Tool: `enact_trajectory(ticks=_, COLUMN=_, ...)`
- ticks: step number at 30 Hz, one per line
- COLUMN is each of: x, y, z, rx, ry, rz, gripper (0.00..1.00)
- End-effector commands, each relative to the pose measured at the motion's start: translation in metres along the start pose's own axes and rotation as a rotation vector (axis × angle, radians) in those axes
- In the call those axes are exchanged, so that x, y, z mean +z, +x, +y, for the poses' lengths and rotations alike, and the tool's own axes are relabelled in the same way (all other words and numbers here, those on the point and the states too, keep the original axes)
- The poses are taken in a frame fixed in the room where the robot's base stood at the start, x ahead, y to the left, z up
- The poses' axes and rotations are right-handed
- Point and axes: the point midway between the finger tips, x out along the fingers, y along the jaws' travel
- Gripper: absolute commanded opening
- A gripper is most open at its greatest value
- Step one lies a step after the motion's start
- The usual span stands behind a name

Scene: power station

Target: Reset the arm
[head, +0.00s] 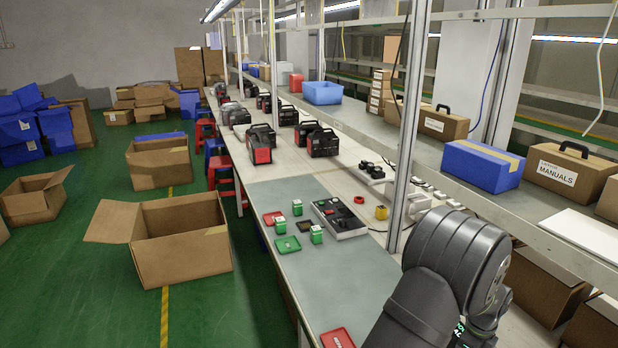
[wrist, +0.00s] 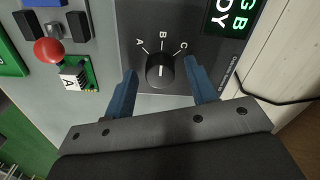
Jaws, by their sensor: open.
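My gripper (wrist: 163,94) shows in the wrist view with its two blue fingers apart. A black rotary knob (wrist: 161,70) lies between the fingertips, with a gap on both sides. In the head view my dark arm (head: 445,270) fills the lower right, and my gripper is not visible there.
A red ball-topped stick (wrist: 48,50) and a small green board (wrist: 85,70) are left of the panel. In the head view, green blocks (head: 297,207), a black-topped box (head: 340,217) and a red tray (head: 337,338) are on the grey mat (head: 345,275). A shelf post (head: 408,130) stands near my arm.

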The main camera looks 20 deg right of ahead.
Motion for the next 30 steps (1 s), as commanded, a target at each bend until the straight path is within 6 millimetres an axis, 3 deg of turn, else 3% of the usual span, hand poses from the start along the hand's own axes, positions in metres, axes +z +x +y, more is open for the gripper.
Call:
enact_trajectory(ticks=12, x=0.000, y=0.000, z=0.000, rx=-0.001, ry=0.346, rz=-0.001, gripper=0.52)
enact_trajectory(ticks=21, x=0.000, y=-0.056, z=-0.001, rx=-0.003, ry=0.344, rz=-0.001, gripper=0.52)
enact_trajectory(ticks=30, x=0.000, y=-0.075, z=0.000, rx=-0.001, ry=0.343, rz=0.000, gripper=0.52)
